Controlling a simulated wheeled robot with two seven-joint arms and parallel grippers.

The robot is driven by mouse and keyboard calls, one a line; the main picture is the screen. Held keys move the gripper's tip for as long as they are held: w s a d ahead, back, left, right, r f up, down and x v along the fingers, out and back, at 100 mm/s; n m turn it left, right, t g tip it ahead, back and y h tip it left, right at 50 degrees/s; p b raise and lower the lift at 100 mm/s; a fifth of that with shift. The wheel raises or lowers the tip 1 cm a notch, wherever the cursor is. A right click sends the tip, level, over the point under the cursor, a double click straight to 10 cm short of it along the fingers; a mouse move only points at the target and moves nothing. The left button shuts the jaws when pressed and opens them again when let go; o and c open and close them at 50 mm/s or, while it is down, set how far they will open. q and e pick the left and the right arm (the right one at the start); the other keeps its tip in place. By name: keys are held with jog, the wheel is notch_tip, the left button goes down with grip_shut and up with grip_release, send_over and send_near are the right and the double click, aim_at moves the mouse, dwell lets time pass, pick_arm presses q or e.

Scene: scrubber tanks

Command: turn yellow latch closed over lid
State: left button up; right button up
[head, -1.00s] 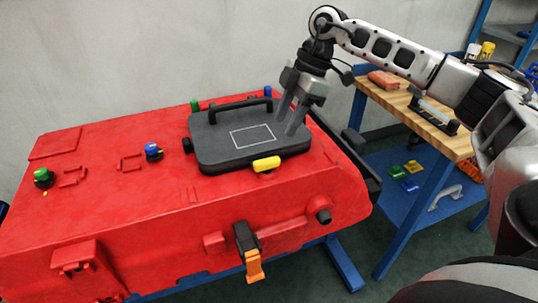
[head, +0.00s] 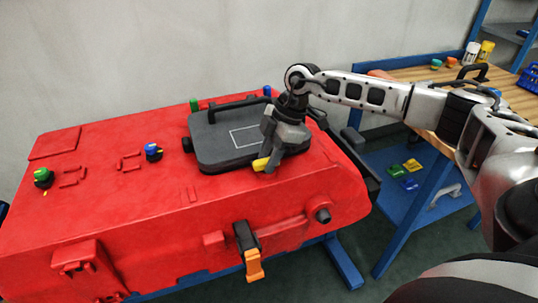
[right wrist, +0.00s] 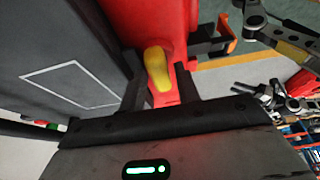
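The dark grey lid (head: 215,150) with a black handle lies flat on the red tank top. The yellow latch (head: 260,164) is at the lid's front right edge, partly hidden by my right gripper (head: 267,164) in the head view. In the right wrist view the yellow latch (right wrist: 157,68) lies between the two fingers of my right gripper (right wrist: 159,82), and the fingers are apart with a gap beside the latch. The lid (right wrist: 65,60) fills the left of that view. I cannot tell whether the latch overlaps the lid.
The red tank (head: 110,220) carries a green knob (head: 41,174), a blue knob (head: 152,149) and an orange-tipped clasp (head: 253,265) on its front. A wooden-topped bench (head: 425,135) stands at the right, with colored parts on its lower shelf.

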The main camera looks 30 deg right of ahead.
grip_shut()
